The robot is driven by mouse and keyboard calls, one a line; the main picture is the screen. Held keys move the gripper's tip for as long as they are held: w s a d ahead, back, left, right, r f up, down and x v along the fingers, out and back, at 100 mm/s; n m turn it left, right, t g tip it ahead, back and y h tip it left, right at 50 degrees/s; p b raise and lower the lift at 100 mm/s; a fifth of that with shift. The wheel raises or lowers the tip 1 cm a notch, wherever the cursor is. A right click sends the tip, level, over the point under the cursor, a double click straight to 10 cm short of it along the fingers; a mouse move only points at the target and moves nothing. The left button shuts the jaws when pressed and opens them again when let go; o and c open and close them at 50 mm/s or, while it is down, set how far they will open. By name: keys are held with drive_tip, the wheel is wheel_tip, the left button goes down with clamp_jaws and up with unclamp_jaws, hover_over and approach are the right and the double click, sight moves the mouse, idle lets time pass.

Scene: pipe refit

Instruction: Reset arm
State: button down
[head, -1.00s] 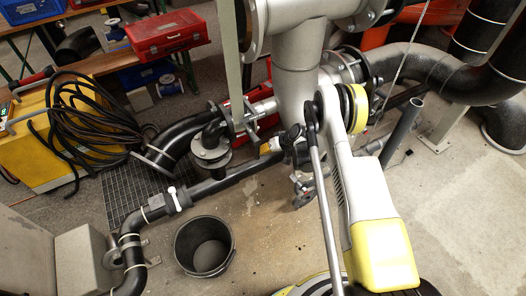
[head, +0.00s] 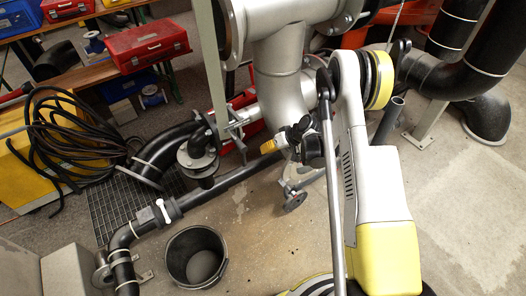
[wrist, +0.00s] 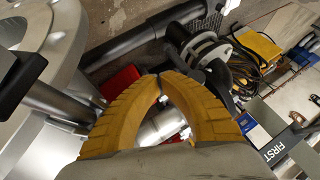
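My arm (head: 370,170), white with yellow parts, reaches up the right of the middle in the head view. My gripper (head: 266,146) shows small there, its yellow fingers in front of the thick grey pipe (head: 281,75). In the wrist view the two ribbed yellow fingers of my gripper (wrist: 160,77) curve together and meet at the tips. The space between them shows only background metal, and I see nothing held.
A black bucket (head: 195,257) stands on the floor. Black pipework (head: 235,180) runs close beside my gripper. A red toolbox (head: 148,46) sits on a bench at left. A yellow box (head: 30,170) with coiled hose stands below it. Floor at right is partly clear.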

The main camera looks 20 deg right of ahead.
idle(0.4)
drive_tip(key=s+a+r+m+h, duration=0.15)
drive_tip(key=s+r, duration=0.35)
drive_tip(key=r, duration=0.9)
drive_tip(key=s+a+r+h, duration=0.15)
drive_tip(key=s+r, duration=0.25)
drive_tip(key=r, duration=0.9)
drive_tip(key=s+r+t+h, duration=0.1)
drive_tip(key=s+r, duration=0.3)
drive_tip(key=s, duration=0.7)
drive_tip(key=s+d+r+t+h, duration=0.1)
drive_tip(key=s+r+h, duration=0.1)
drive_tip(key=s, duration=0.9)
drive_tip(key=shift+s+r+m, duration=0.15)
drive_tip(key=shift+r+m, duration=0.2)
drive_tip(key=shift+r, duration=0.5)
drive_tip(key=shift+d, duration=0.15)
